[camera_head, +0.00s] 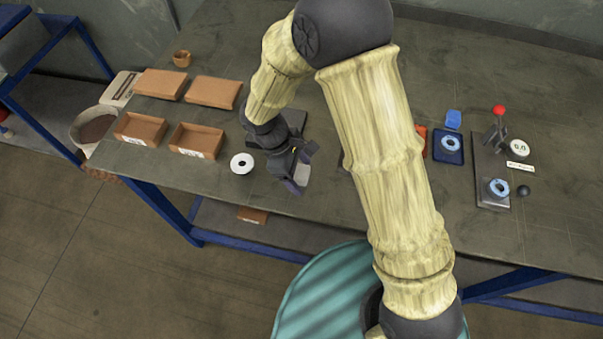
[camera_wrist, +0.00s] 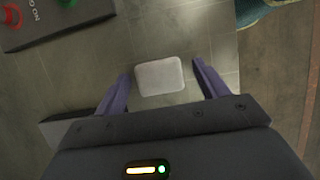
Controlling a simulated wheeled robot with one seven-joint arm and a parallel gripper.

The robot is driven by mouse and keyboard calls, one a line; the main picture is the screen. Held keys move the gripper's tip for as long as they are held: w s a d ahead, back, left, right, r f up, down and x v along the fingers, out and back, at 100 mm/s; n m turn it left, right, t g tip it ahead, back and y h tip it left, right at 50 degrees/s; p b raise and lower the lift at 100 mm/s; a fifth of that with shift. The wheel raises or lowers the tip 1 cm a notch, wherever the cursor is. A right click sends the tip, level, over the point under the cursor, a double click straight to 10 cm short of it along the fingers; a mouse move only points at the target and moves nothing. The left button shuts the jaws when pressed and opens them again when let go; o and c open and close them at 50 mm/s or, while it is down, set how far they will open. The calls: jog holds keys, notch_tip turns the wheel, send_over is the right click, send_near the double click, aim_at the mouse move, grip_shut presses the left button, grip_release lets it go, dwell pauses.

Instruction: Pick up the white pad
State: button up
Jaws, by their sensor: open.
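The white pad (camera_wrist: 160,76) lies flat on the table, a small rounded square in the wrist view. In the head view the pad (camera_head: 303,174) shows partly, beside the fingers. My gripper (camera_wrist: 162,72) is open and empty, with one purple finger on each side of the pad in the wrist picture. In the head view my gripper (camera_head: 299,168) points down near the table's front edge. I cannot tell how high the fingertips are above the table, and no contact with the pad shows.
A white roll (camera_head: 242,163) stands left of my gripper. Brown cardboard boxes (camera_head: 196,140) sit further left. A dark box with red and green parts (camera_wrist: 58,22) is at the wrist view's top left. A blue tray (camera_head: 448,146) and a lever fixture (camera_head: 491,170) stand at right.

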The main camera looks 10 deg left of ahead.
aim_at(299, 171)
jog(key=shift+c, duration=0.4)
jog(key=c, duration=1)
jog(key=shift+c, duration=0.2)
notch_tip(299, 171, up, 10)
jog(key=o, duration=0.5)
jog(key=shift+c, duration=0.2)
jog(key=c, duration=0.3)
jog(key=shift+w, duration=0.1)
